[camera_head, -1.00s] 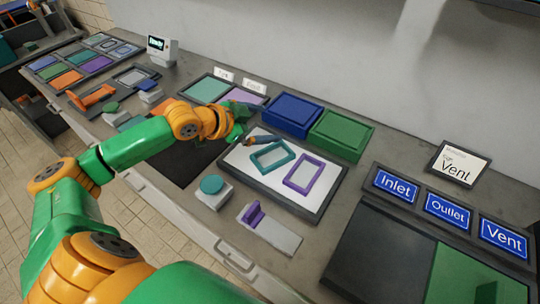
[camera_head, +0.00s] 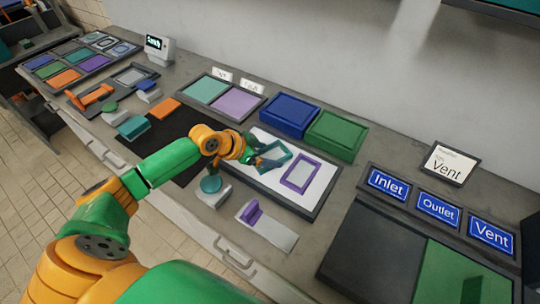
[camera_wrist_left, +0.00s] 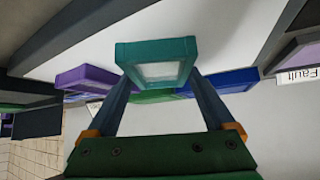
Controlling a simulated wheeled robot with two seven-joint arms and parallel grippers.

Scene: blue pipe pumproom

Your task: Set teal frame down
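The teal frame (camera_head: 284,153) is over the left part of the white-faced tray (camera_head: 325,183), beside the purple frame (camera_head: 300,173). My left gripper (camera_head: 262,160) is at its left side. In the left wrist view, the teal frame (camera_wrist_left: 155,49) sits between the two fingertips, which meet its opposite sides; my left gripper (camera_wrist_left: 158,78) looks shut on it. The frame looks tilted in that view. I cannot tell whether its underside touches the tray. The purple frame (camera_wrist_left: 85,76) shows behind it to the left. My right gripper is not in view.
A blue box (camera_head: 290,112) and a green box (camera_head: 335,135) stand behind the tray. A teal-topped button (camera_head: 211,184) and a grey plate with a purple block (camera_head: 252,212) stand in front. Teal and lilac panels (camera_head: 237,103) lie at the back left. Inlet, Outlet and Vent signs (camera_head: 438,212) stand right.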

